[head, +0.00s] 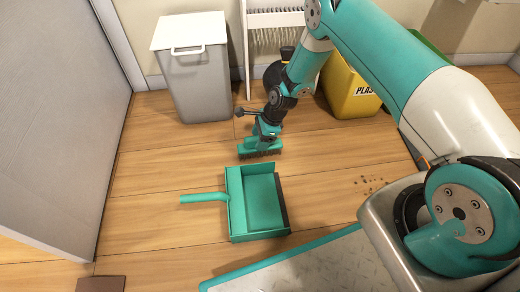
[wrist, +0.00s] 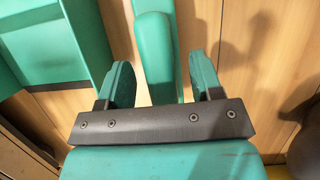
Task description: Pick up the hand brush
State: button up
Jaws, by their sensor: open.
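The teal hand brush (head: 260,149) is on the wooden floor, just behind the dustpan, with dark bristles showing. Its handle (wrist: 154,48) shows in the wrist view between the two fingers of my gripper (wrist: 161,72). The fingers stand apart on either side of the handle, with a visible gap on each side. In the head view my gripper (head: 267,131) is directly over the brush and hides part of it. The teal dustpan (head: 237,205) lies in front of the brush, its handle pointing left. Part of the dustpan also shows at the upper left of the wrist view (wrist: 60,42).
A grey bin with a white lid (head: 194,85) stands at the back left. A yellow bin (head: 350,92) stands behind my arm. Crumbs (head: 370,184) lie on the floor at right. A grey panel (head: 65,110) stands at left. A brown block (head: 101,284) lies at front left.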

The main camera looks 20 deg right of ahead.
jog(key=shift+f, duration=0.2)
dwell(0.6)
jog(key=c, duration=1.1)
notch_tip(320, 180, up, 21)
jog(key=p, duration=1.1)
jog(key=shift+f, duration=0.2)
